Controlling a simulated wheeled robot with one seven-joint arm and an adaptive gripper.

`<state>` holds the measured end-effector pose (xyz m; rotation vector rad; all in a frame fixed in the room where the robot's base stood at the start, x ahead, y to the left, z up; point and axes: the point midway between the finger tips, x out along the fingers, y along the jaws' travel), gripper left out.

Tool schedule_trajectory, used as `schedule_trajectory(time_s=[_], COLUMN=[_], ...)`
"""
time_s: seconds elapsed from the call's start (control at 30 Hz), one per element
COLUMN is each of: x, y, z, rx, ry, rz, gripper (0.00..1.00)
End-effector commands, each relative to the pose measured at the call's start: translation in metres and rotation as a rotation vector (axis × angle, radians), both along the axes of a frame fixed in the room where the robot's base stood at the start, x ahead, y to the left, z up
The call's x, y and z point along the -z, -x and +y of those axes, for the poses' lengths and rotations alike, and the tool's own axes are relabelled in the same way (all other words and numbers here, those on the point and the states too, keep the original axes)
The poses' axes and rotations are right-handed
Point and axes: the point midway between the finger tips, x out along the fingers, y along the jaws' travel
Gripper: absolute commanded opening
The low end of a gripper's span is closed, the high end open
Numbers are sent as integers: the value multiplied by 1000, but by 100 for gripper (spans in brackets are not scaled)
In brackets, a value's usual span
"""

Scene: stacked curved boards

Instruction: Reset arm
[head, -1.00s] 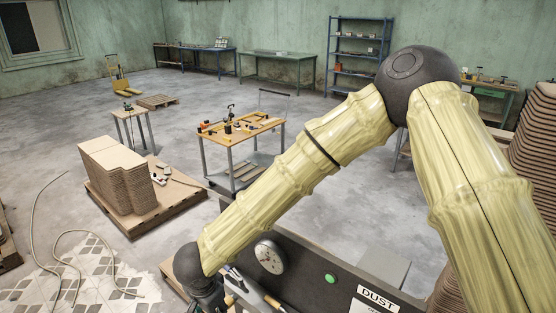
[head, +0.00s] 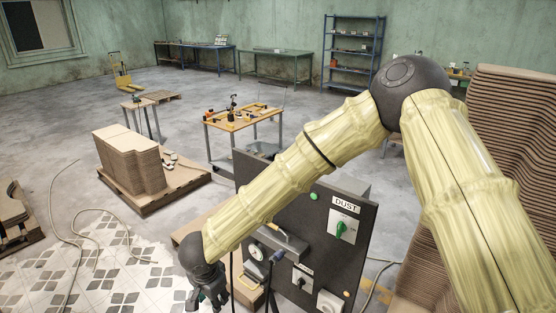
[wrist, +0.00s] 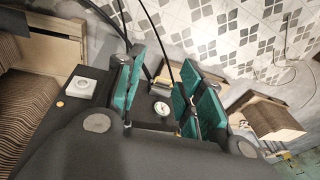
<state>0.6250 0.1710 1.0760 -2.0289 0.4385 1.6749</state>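My arm, with pale yellow-green ribbed links and dark joints, bends down from the right side of the head view to the lower left. My gripper (head: 208,298) hangs at its end, low in the picture and left of a dark control panel (head: 338,270) labelled DUST. In the wrist view my gripper (wrist: 166,88) shows two teal-padded fingers spread apart with nothing held between them. A round gauge (wrist: 161,109) shows in the gap behind them, and in the head view this gauge (head: 257,252) sits beside the panel's lower left.
A tall stack of curved boards (head: 520,130) stands close on the right. A smaller board stack (head: 128,160) rests on a pallet. A wooden-topped work table (head: 243,118) stands mid-room. A hose (head: 78,240) lies across the patterned tiles (head: 110,280). Grey floor is open beyond.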

Motion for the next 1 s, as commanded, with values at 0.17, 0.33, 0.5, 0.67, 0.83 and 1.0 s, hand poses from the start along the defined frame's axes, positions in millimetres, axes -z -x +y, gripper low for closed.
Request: schedule_trajectory(time_s=[0.17,0.33,0.5,0.67,0.83,1.0], x=[26,63,115,183,252,311], y=[20,21,17,32,71,121], z=[-26,-53,-88,-139,-203,-262], rx=[-18,-40,-74,-133,-222,-317], ry=[32,63,99,142,175,182], rz=[-33,-50,-58,-65,-61,-23], gripper=[38,38,38,38,38,38])
